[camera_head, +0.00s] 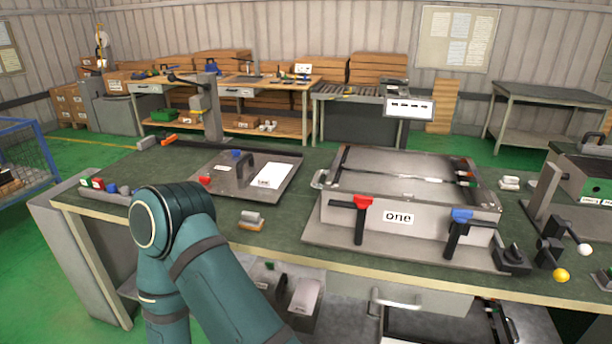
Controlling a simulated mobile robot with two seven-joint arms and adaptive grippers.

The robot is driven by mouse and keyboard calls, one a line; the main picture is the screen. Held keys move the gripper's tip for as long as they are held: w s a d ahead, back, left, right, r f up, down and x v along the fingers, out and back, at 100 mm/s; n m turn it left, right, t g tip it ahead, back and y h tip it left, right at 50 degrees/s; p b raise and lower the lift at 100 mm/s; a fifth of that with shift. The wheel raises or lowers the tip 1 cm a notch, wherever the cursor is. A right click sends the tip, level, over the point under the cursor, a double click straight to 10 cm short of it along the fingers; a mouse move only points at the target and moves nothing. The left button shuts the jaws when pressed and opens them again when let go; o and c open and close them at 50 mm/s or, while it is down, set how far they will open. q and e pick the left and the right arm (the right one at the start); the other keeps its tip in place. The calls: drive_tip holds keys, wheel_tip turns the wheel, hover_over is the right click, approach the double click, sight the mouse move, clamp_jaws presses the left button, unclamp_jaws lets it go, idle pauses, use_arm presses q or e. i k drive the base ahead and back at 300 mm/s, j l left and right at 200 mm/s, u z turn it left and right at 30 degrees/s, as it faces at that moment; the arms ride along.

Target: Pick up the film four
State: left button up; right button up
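I cannot make out anything labelled "four". A dark flat plate (222,184) with a black handle lies on the green workbench, left of centre. A white sheet (275,175) and a small white label lie on this plate, and their text is too small to read. A metal box labelled "one" (420,218) sits right of it, with red and blue clamps at its front. Neither gripper is in view.
The green workbench (330,255) spans the view. Levers with yellow and white knobs (561,275) stand at its right. A blue wire cage (40,160) stands far left. Back tables hold tools and boxes.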

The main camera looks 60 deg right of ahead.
sight(273, 175)
drive_tip(key=z, duration=1.9)
drive_tip(key=i+j, duration=0.15)
drive_tip(key=j, duration=0.25)
drive_tip(key=i+j, duration=0.2)
drive_tip(key=j, duration=0.2)
drive_tip(key=i+j+z, duration=0.1)
drive_tip(key=j+z, duration=0.45)
drive_tip(key=z, duration=0.2)
